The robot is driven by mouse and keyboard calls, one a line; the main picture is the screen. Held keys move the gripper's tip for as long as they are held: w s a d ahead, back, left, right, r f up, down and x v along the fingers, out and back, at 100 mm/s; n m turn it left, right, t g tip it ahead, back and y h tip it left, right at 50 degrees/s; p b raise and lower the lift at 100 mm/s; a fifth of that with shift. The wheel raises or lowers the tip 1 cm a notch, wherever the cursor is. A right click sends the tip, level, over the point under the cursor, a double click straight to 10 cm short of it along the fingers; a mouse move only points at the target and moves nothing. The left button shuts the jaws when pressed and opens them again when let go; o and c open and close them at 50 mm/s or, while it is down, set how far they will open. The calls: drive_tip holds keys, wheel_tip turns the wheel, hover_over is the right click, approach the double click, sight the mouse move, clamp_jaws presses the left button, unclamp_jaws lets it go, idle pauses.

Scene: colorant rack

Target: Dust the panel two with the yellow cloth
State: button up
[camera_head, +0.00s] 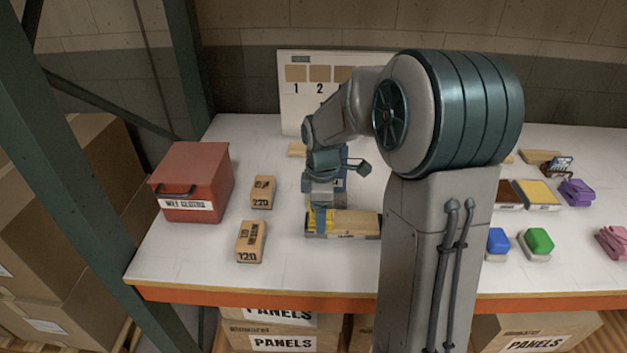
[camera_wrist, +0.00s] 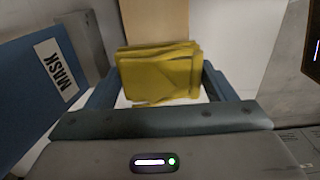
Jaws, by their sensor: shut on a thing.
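My gripper (camera_head: 320,226) is shut on a folded yellow cloth (camera_head: 323,214). In the wrist view the cloth (camera_wrist: 160,74) sits between the two fingers of my gripper (camera_wrist: 158,88). In the head view the cloth is at the left end of a pale wooden panel (camera_head: 355,224) with dark edging on the table. I cannot tell whether the cloth touches it. No number is readable on this panel. A board at the back (camera_head: 292,105) shows wood samples marked 1 and 2; my arm hides its right part.
A red wet-cloths bin (camera_head: 192,182) stands at left, with sanding blocks (camera_head: 251,242) beside it. A blue MASK box (camera_wrist: 42,88) is close to my gripper.

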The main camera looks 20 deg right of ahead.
drive_tip(key=shift+w+a, duration=0.1)
drive_tip(key=shift+a, duration=0.4)
drive_tip(key=shift+w+a+r+p, duration=0.1)
drive_tip(key=shift+a+r+p, duration=0.1)
drive_tip(key=shift+r+p, duration=0.1)
drive_tip(key=shift+w+r+p, duration=0.1)
drive_tip(key=shift+r+p, duration=0.3)
drive_tip(key=shift+r, duration=0.5)
drive_tip(key=shift+s+r+p, duration=0.2)
drive_tip(key=shift+r+p, duration=0.4)
drive_tip(key=shift+r, duration=0.1)
wheel_tip(320, 180, up, 4)
drive_tip(key=p, duration=0.3)
drive_tip(key=shift+r+p, duration=0.2)
drive_tip(key=shift+p, duration=0.1)
drive_tip(key=shift+d+f, duration=0.1)
